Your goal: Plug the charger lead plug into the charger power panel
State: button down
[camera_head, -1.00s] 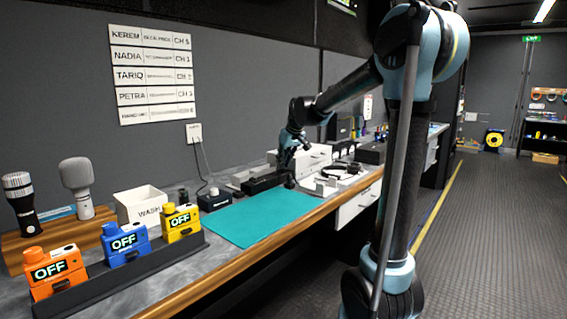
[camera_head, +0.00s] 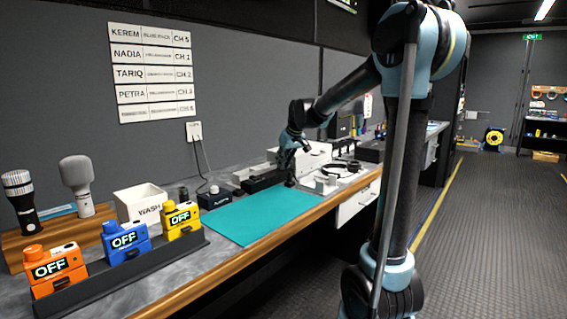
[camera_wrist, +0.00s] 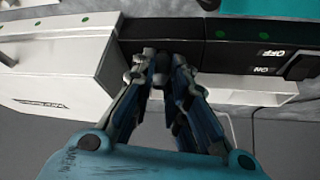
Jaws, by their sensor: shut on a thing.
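A long black unit with a rocker switch marked OFF and ON, which I take for the charger power panel (camera_wrist: 245,50), lies across the wrist view. My gripper (camera_wrist: 158,64) is at its left part, fingers close together and pointing at its edge. The fingers are shut on a small dark piece, apparently the charger lead plug; they hide most of it. I cannot tell whether it touches or enters a socket. In the head view my gripper (camera_head: 289,164) is low over the bench beside the black unit (camera_head: 265,181).
A white box (camera_wrist: 60,82) adjoins the black unit on the left in the wrist view. A teal mat (camera_head: 255,215) lies in front, clear. A small black box (camera_head: 215,198), a white WASH bin (camera_head: 140,203) and a wall outlet (camera_head: 194,131) with a cable are to the left.

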jog(key=shift+f, duration=0.35)
jog(key=c, duration=1.5)
grip_release()
jog(key=v, duration=1.2)
jog(key=shift+w, duration=0.1)
jog(key=shift+f, duration=0.1)
jog(key=s+d+f+m+g+h, duration=0.1)
jog(key=s+d+f+m, duration=0.1)
jog(key=s+d+f, duration=0.4)
jog(key=s+d+f+m+g+h, duration=0.1)
jog(key=s+d+f+m, duration=0.1)
jog(key=s+d+f, duration=0.5)
jog(key=s+d+f+m+h, duration=0.1)
jog(key=s+d+f, duration=0.6)
jog(key=s+f, duration=0.7)
jog(key=shift+s+d+f+m+g, duration=0.15)
jog(key=shift+s+m, duration=0.1)
jog(key=shift+s, duration=1.1)
jog(key=shift+s+a+f+m+g, duration=0.1)
jog(key=shift+s+m, duration=0.2)
jog(key=shift+s, duration=1.1)
jog(key=shift+s+d+f+m+g, duration=0.15)
jog(key=shift+s+m, duration=0.1)
jog(key=shift+s, duration=1.1)
